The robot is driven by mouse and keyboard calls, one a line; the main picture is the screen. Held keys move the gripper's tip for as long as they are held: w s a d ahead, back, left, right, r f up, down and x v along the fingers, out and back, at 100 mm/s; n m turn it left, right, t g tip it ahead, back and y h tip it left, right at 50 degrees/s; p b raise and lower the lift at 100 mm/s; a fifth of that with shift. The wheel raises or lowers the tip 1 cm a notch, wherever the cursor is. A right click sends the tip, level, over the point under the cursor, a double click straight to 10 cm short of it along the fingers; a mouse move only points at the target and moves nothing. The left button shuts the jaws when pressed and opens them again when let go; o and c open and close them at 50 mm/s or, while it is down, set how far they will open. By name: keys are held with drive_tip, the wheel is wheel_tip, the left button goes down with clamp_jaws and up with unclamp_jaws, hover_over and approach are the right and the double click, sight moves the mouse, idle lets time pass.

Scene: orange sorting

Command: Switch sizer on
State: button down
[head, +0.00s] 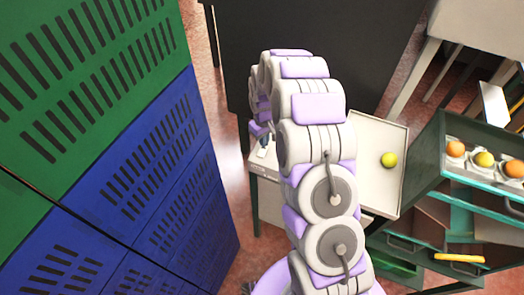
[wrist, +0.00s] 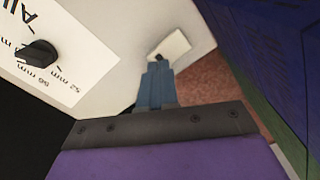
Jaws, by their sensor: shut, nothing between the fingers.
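My gripper (wrist: 158,66) is shut and empty, its two blue fingers together in the wrist view. The fingertips are at the lower edge of a small pale switch-like plate (wrist: 172,46) on a white panel (wrist: 110,25); I cannot tell whether they touch it or which way it is set. A black knob (wrist: 38,53) sits on the panel's label, with "52 mm" and "56 mm" marks. In the head view my arm hides much of the white sizer table (head: 367,125). The gripper (head: 262,140) is at its left end, partly hidden.
Stacked blue crates (head: 150,180) and green crates (head: 70,70) stand close on the left. A yellow-green fruit (head: 389,160) lies on the table. A dark green machine (head: 440,160) holds several fruits in cups at the right. A black panel (head: 320,25) stands behind.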

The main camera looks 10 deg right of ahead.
drive_tip(key=shift+f, duration=0.95)
idle(0.5)
drive_tip(key=shift+r+p, duration=0.5)
drive_tip(key=shift+r, duration=3.05)
drive_tip(key=s+r+m+g+b, duration=0.15)
drive_tip(key=s+r+b, duration=0.35)
drive_tip(key=s, duration=1)
drive_tip(key=s+r+m+b, duration=0.2)
drive_tip(key=s+r, duration=0.5)
drive_tip(key=s, duration=0.8)
drive_tip(key=s+f+m+b, duration=0.1)
drive_tip(key=s+b, duration=0.1)
drive_tip(key=s, duration=1)
drive_tip(key=shift+f+b, duration=0.25)
drive_tip(key=shift+b, duration=0.05)
